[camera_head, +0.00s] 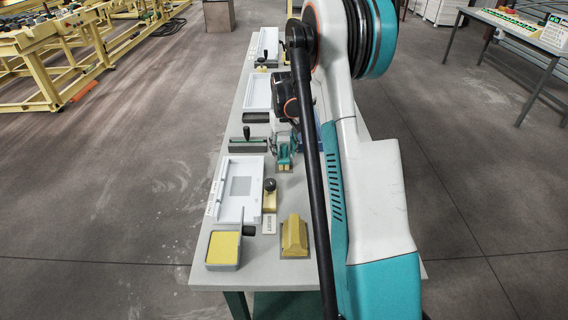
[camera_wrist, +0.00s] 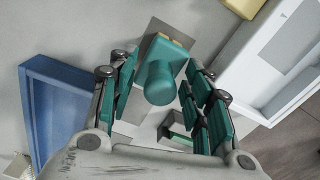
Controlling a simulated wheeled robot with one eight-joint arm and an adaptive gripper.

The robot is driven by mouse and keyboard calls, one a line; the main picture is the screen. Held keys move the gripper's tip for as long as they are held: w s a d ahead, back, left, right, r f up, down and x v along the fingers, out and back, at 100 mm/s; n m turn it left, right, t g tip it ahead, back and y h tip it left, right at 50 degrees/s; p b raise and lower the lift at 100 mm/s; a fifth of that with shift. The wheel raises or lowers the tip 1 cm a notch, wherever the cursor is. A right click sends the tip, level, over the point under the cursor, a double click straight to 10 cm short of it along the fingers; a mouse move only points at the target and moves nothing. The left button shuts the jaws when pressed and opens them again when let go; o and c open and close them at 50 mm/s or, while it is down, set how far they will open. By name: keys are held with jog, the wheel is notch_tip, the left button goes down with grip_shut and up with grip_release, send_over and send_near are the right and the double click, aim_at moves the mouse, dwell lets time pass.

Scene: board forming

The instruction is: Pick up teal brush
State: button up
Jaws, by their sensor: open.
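The teal brush (camera_wrist: 160,72) shows in the wrist view as a teal block with a round knob and a tan strip at its far edge. It sits on a grey base between the two teal-padded fingers of my open gripper (camera_wrist: 160,98). Whether the fingers touch it I cannot tell. In the head view my gripper (camera_head: 284,142) is low over the middle of the table, and the brush's teal and tan end (camera_head: 284,164) shows just in front of it. My arm hides the table to the right.
A blue tray (camera_wrist: 38,100) lies left of my gripper in the wrist view. A white tray (camera_wrist: 232,65) lies right. In the head view, a green tool with a black handle (camera_head: 248,144), a white tray (camera_head: 229,207), a yellow block (camera_head: 294,234) and a yellow pad (camera_head: 224,248) are nearby.

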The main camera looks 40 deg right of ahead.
grip_shut()
jog(key=shift+r, duration=0.15)
notch_tip(320, 180, up, 20)
jog(key=p, duration=0.5)
dwell(0.3)
jog(key=c, duration=0.9)
grip_release()
jog(key=shift+c, duration=0.7)
